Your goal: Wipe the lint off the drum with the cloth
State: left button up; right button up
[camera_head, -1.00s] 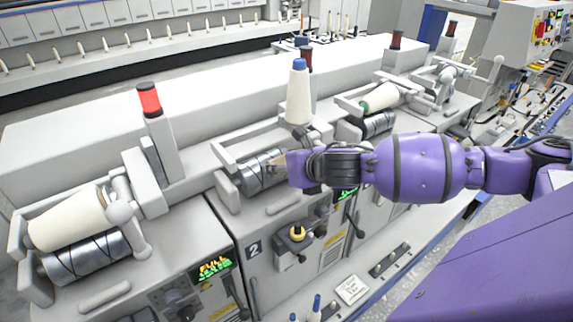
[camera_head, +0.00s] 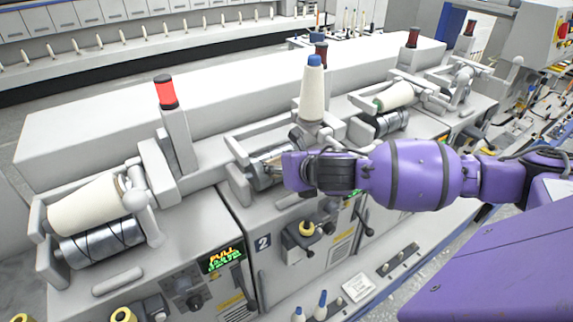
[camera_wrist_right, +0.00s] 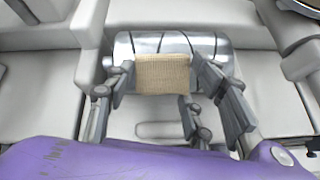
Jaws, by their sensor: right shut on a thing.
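The metal drum (camera_head: 262,172) of the middle station, marked 2, lies in its cradle; my right gripper and wrist hide part of it in the head view. In the right wrist view the drum (camera_wrist_right: 206,46) is shiny with dark spiral grooves. My right gripper (camera_wrist_right: 165,82) is shut on a tan woven cloth (camera_wrist_right: 163,73), held between its fingers. The cloth overlaps the front middle of the drum in that view; whether it touches cannot be told. No lint can be made out. In the head view my right gripper (camera_head: 285,168) reaches in from the right. My left gripper is not in view.
A left station has a cream bobbin (camera_head: 85,205) on its own drum (camera_head: 100,243). A blue-tipped cone (camera_head: 312,95) stands behind the middle station. A red lamp post (camera_head: 166,92) rises to the left. Further stations line the right.

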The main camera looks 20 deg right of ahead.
jog(key=shift+d, duration=0.35)
jog(key=shift+w+d, duration=0.1)
jog(key=shift+d, duration=0.55)
dwell(0.4)
jog(key=d, duration=0.3)
jog(key=shift+w+d, duration=0.2)
jog(key=shift+w, duration=0.05)
dwell(0.4)
jog(key=v, duration=0.7)
jog(key=shift+w+r, duration=0.3)
jog(key=shift+r, duration=0.05)
